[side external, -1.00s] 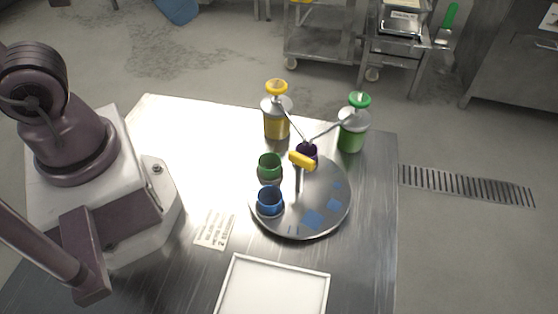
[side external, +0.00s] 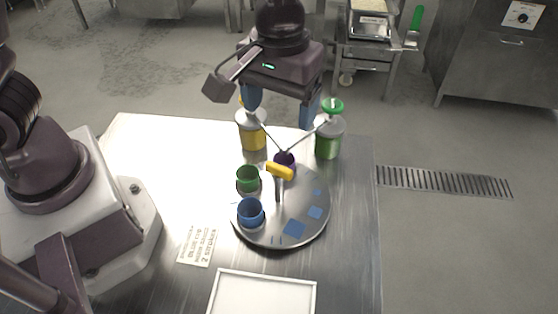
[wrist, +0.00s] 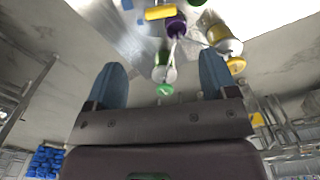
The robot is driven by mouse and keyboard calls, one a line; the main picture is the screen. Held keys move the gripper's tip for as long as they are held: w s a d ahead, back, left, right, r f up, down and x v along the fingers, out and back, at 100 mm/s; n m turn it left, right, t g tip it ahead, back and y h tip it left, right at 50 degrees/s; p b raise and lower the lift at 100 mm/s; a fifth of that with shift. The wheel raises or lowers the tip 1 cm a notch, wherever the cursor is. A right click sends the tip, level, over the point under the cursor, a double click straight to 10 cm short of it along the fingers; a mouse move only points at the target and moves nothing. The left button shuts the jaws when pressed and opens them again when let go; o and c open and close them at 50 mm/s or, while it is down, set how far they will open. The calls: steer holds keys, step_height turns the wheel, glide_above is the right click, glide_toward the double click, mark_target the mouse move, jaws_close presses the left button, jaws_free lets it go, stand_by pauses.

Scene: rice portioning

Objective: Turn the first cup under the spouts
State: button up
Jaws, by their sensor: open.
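The round grey turntable (side external: 305,222) carries a purple cup (side external: 284,160), a green cup (side external: 247,180) and a blue cup (side external: 250,213). A yellow handle (side external: 280,172) tops a post on it. The purple cup sits at the far edge, where the spouts of the yellow dispenser (side external: 252,135) and green dispenser (side external: 327,142) meet. My gripper (side external: 281,108) is open and empty, fingers pointing down, above and behind the dispensers. In the wrist view, the handle (wrist: 160,13) and purple cup (wrist: 175,27) lie beyond the fingertips; the turntable is mostly cut off.
A white-rimmed tray (side external: 264,276) lies at the table's front. A printed card (side external: 197,245) lies left of the turntable. The dispensers and their spouts stand between my gripper and the handle. The table right of the turntable is clear.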

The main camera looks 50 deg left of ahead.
mark_target(279, 166)
step_height(279, 166, down, 13)
steer(key=shift+r, duration=0.1)
stand_by(0.3)
steer(key=c, duration=1.3)
steer(key=shift+m, duration=7)
